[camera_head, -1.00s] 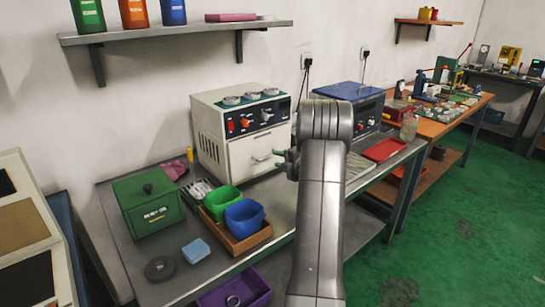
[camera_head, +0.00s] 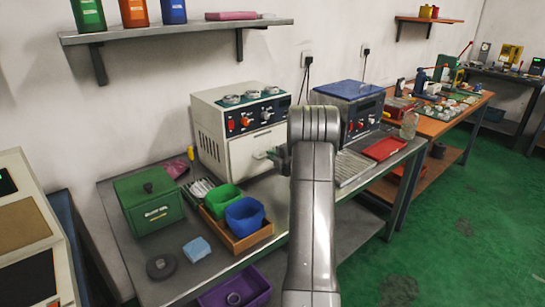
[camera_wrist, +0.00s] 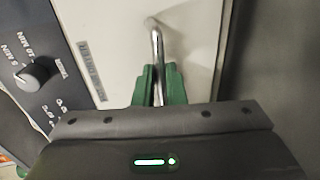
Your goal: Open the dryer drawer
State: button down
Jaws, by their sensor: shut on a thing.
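The dryer (camera_head: 212,128) is a cream box with a dark control panel, standing on the metal bench. Its drawer front (camera_head: 245,152) is a pale panel below the controls, and it looks flush with the body. The drawer front also shows in the wrist view (camera_wrist: 195,40). Its silver bar handle (camera_wrist: 157,50) runs down between my green fingers. My gripper (camera_wrist: 159,85) is shut on the handle; in the head view my gripper (camera_head: 272,154) is at the drawer front, partly hidden by my arm.
A wooden tray (camera_head: 238,243) with green (camera_head: 222,199) and blue (camera_head: 244,215) bins stands in front of the dryer. A green box (camera_head: 148,205) is to the left. A second machine with a blue top (camera_head: 348,91) is to the right. A purple bin (camera_head: 235,290) sits lower down.

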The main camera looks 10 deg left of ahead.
jog(key=f+b+v, duration=0.2)
jog(key=b+v, duration=0.1)
jog(key=v, duration=0.6)
jog(key=f+b+v, duration=0.2)
jog(key=b+v, duration=0.1)
jog(key=v, duration=0.7)
jog(key=shift+s+d, duration=0.25)
jog(key=shift+d, duration=0.1)
jog(key=c, duration=1.5)
grip_release()
jog(key=shift+d, duration=0.1)
jog(key=v, duration=1.3)
jog(key=shift+s+d, duration=0.25)
